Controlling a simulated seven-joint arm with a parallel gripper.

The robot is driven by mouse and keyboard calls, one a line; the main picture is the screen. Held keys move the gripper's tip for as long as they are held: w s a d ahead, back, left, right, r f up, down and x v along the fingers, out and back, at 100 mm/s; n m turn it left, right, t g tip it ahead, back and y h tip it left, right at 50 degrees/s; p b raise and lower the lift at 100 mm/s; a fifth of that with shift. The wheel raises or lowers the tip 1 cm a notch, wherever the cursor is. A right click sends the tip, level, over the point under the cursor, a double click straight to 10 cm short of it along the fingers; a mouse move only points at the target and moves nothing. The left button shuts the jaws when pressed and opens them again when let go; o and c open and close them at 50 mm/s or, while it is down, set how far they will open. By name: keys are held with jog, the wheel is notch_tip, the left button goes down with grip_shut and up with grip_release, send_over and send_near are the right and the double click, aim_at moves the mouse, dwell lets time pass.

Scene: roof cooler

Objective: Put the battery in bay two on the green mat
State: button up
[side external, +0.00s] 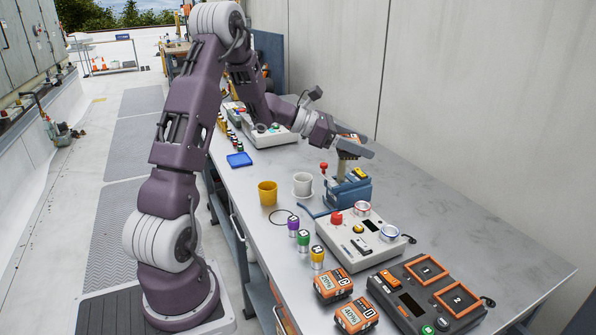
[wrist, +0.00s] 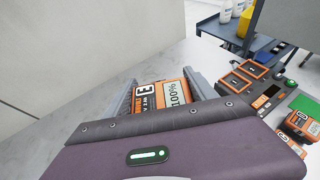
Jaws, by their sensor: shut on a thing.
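My gripper (side external: 354,149) is shut on an orange and black battery marked E and 100% (side external: 349,137), above the bench near a blue vise-like device. In the wrist view the battery (wrist: 160,95) sits between the two fingers of my gripper (wrist: 160,92). The charger (side external: 425,295) stands at the front right of the bench. Its bays one (side external: 428,269) and two (side external: 458,298) show their numbers and look empty. The green mat (wrist: 306,103) shows partly at the right of the wrist view, beside the charger; I cannot make it out in the side view.
Batteries C (side external: 333,285) and D (side external: 357,316) stand left of the charger. A white control box (side external: 358,240), the blue device (side external: 349,192), a yellow cup (side external: 267,193), a white cup (side external: 302,184) and small coloured cylinders (side external: 303,240) occupy the bench. Its right side is clear.

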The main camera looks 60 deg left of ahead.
jog(key=w+a+n+t+y, duration=0.15)
jog(key=a+n+y, duration=0.35)
jog(key=a, duration=1.2)
jog(key=r+n+g+y, duration=0.1)
jog(key=n+y, duration=0.4)
jog(key=y, duration=0.1)
send_over(299, 172)
notch_tip(299, 172, down, 22)
jog(key=shift+f, duration=0.15)
jog(key=shift+f, duration=0.1)
jog(key=o, duration=1.8)
jog(key=shift+f, duration=0.1)
jog(key=shift+r, duration=0.2)
jog(key=shift+o, duration=0.4)
jog(key=v, duration=1.2)
jog(key=shift+r, duration=0.15)
